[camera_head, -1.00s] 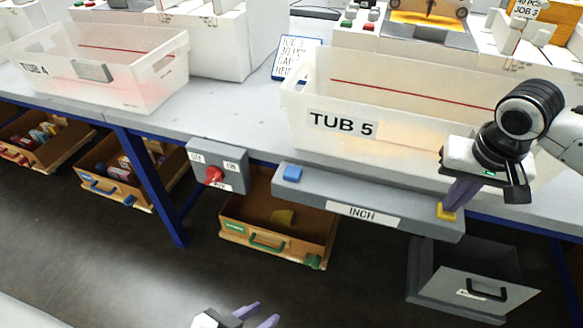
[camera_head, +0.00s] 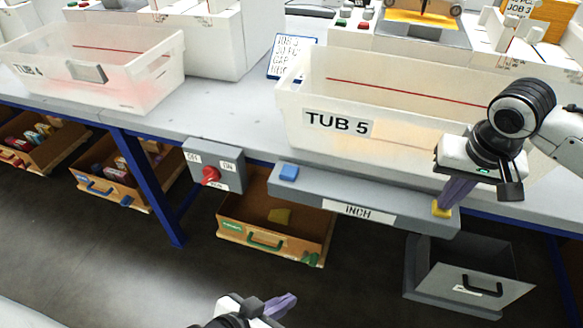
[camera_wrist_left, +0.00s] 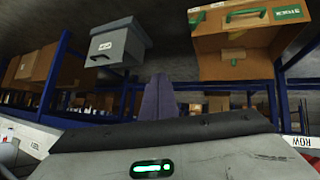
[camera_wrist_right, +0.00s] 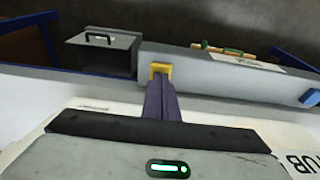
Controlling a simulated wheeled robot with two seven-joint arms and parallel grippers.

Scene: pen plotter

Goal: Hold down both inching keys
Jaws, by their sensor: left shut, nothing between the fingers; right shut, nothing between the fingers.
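The grey INCH bar (camera_head: 340,199) runs along the table's front edge. A blue key (camera_head: 289,172) sits at its left end and a yellow key (camera_head: 441,209) at its right end. My right gripper (camera_head: 445,203) is shut, fingers pointing down at the yellow key. In the right wrist view its tips meet the yellow key (camera_wrist_right: 161,69); whether the key is pressed in cannot be told. My left gripper (camera_head: 283,304) is shut and empty, low in front of the bar, well apart from the blue key. Its fingers (camera_wrist_left: 158,85) also show in the left wrist view.
A grey switch box (camera_head: 214,166) with a red knob hangs left of the bar. TUB 5 (camera_head: 339,124) stands on the table behind it. Below are an open wooden drawer (camera_head: 275,240) and a grey bin (camera_head: 470,278). The air before the bar is clear.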

